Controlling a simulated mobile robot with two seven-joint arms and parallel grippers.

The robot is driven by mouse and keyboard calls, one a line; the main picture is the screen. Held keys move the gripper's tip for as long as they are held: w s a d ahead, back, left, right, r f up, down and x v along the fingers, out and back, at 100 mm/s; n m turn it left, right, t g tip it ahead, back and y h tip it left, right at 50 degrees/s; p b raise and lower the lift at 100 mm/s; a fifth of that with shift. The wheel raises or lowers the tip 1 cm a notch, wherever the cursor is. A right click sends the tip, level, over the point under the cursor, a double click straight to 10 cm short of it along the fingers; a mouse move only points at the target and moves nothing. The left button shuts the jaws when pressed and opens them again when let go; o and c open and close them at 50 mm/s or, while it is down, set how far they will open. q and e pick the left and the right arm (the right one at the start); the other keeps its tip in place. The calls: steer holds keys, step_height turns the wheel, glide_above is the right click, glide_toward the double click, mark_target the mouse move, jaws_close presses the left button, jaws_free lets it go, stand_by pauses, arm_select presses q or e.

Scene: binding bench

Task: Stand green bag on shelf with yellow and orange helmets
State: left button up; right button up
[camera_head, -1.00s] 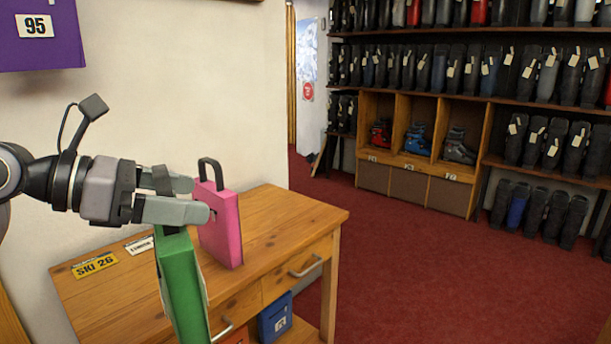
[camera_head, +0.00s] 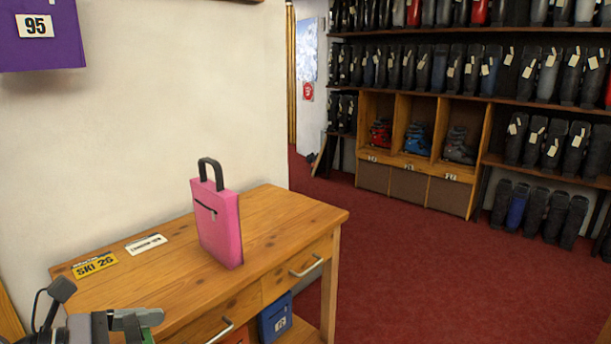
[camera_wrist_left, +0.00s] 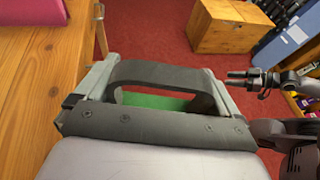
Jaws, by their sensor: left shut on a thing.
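My left gripper (camera_head: 138,318) is at the bottom left of the head view, low beside the wooden bench. In the left wrist view it (camera_wrist_left: 158,78) is shut on the dark handle of the green bag. Only a strip of the green bag (camera_wrist_left: 155,101) shows below the handle; most of it is hidden or out of frame. My right gripper (camera_wrist_left: 245,79) shows at the right of the left wrist view, apart from the bag; whether its fingers are open or shut is unclear. No yellow or orange helmet is in view.
A pink bag (camera_head: 219,228) stands upright on the wooden bench (camera_head: 275,225), near two labels. A blue bag (camera_head: 275,318) is below the bench drawers. Boot racks and wooden cubbies (camera_head: 420,110) stand at the back. Red carpet (camera_head: 420,260) is clear between.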

arm_select(q)
steer(key=shift+s+a+f, duration=0.25)
steer(key=shift+s+f, duration=0.25)
steer(key=shift+f, duration=0.2)
steer(key=shift+s+a+f, duration=0.25)
steer(key=shift+s+f, duration=0.25)
steer(key=shift+f, duration=0.15)
steer(key=shift+d+r, duration=0.2)
steer(key=shift+d, duration=0.65)
steer(key=shift+r+p, duration=1.3)
steer(key=shift+p, duration=0.05)
steer(key=shift+w+d+f+n+t+y, duration=0.1)
steer(key=shift+d+n+t+y, duration=0.2)
steer(key=shift+d+n+t, duration=0.25)
steer(key=shift+d+n+t+y, duration=0.1)
steer(key=shift+n+t+y, duration=0.45)
steer(key=shift+t+y, duration=0.1)
steer(key=shift+n+t+y, duration=0.5)
steer(key=shift+n+y, duration=0.05)
steer(key=shift+n, duration=0.15)
steer(key=shift+a+n+t+y, duration=0.4)
steer(key=shift+a+n+y, duration=0.2)
steer(key=shift+n+y, duration=0.25)
steer(key=shift+d, duration=0.1)
